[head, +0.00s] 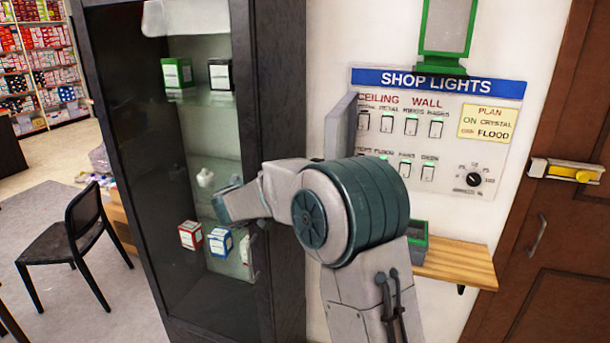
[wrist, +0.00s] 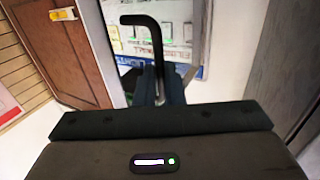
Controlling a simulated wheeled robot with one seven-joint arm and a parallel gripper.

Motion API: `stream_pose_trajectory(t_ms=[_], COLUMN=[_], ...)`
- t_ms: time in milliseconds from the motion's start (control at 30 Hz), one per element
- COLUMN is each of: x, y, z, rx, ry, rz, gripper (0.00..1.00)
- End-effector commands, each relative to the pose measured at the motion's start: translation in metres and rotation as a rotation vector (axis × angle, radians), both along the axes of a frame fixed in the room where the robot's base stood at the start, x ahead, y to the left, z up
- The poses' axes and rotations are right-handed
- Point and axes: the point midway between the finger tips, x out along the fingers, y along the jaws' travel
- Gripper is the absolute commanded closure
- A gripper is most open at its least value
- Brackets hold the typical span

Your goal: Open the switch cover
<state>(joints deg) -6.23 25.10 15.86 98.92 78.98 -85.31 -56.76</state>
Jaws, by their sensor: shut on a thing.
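The SHOP LIGHTS panel (head: 438,128) is on the wall, with two rows of switches under a blue heading. In the wrist view, my gripper (wrist: 158,78) is shut on a black bent handle (wrist: 152,36) in front of the panel (wrist: 185,40). How the handle joins the cover is unclear. In the head view my arm hides the gripper, the handle and the cover's lower part.
A dark glass cabinet (head: 272,120) with small boxes stands close to the panel's left. A wooden shelf (head: 455,264) with a green-rimmed box juts out below. A brown door (head: 560,240) with a yellow-marked latch is on the right. A black chair (head: 75,235) stands at left.

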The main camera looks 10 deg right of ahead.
Motion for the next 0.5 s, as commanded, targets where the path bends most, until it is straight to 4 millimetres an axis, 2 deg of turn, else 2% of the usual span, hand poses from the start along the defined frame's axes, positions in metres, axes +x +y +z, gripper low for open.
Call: stream_pose_trajectory(t_ms=[200,233,300,500], x=[0.0008,0.0008,0.0006,0.0003], y=[-0.0037,-0.0036,-0.0030,0.0024], z=[-0.0007,-0.0007,-0.0008,-0.0005], rx=[-0.002,-0.002,-0.002,-0.001], ry=[0.002,0.002,0.002,0.001], rz=[-0.004,-0.004,-0.003,0.005], gripper=[1.00,0.86,0.69,0.69])
